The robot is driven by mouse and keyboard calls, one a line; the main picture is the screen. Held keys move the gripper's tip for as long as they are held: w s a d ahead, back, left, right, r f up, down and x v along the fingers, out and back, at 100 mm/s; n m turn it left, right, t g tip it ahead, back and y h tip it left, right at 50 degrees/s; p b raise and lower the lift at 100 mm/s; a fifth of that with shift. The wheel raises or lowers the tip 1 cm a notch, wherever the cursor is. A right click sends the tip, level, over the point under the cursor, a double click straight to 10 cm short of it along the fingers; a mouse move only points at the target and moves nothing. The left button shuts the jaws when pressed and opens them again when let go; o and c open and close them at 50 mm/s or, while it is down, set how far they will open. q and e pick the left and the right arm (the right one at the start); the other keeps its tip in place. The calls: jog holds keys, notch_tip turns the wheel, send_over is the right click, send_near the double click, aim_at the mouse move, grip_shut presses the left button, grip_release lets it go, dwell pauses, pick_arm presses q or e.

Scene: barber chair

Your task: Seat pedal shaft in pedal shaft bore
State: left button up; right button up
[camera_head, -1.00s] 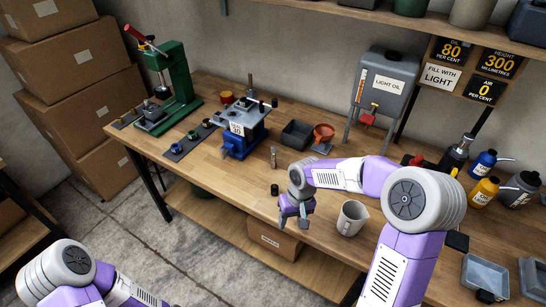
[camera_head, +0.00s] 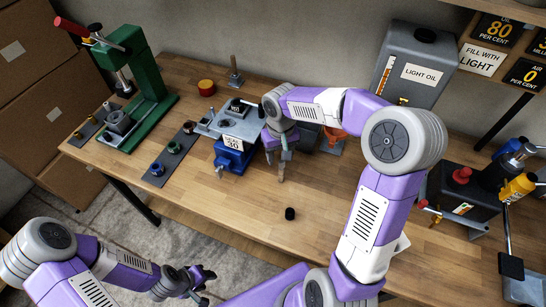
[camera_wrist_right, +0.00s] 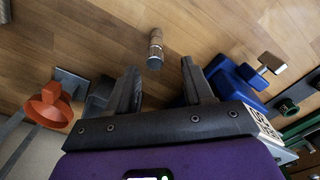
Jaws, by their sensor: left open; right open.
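A small metal cylinder, which looks like the pedal shaft (camera_wrist_right: 155,48), stands on the bench in the right wrist view. In the head view it shows (camera_head: 282,174) just below my right gripper (camera_head: 279,157). My right gripper is open, and in its wrist view (camera_wrist_right: 160,78) the cylinder lies just beyond the gap between the fingertips, not gripped. A blue vise (camera_head: 232,160) with a grey block and a label stands left of this gripper; the vise also shows in the wrist view (camera_wrist_right: 233,82). I cannot make out the bore. My left gripper (camera_head: 208,285) is open and empty, in front of the bench.
A black cap (camera_head: 290,213) lies on the bench. An orange funnel (camera_wrist_right: 48,105) and a dark tray are close to my right gripper. A green press (camera_head: 145,85) stands left, the light oil tank (camera_head: 412,68) behind. The front middle of the bench is mostly clear.

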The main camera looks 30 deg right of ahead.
aim_at(281, 169)
jog(key=shift+s+f, duration=0.4)
jog(key=shift+f, duration=0.15)
jog(key=shift+s+f, duration=0.1)
jog(key=shift+f, duration=0.3)
notch_tip(281, 169, down, 4)
jog(key=shift+s+d+f+b, duration=0.1)
jog(key=shift+d+f+b, duration=0.1)
jog(key=shift+b, duration=0.45)
jog(key=shift+f, duration=0.35)
jog(key=shift+r, duration=0.1)
grip_shut()
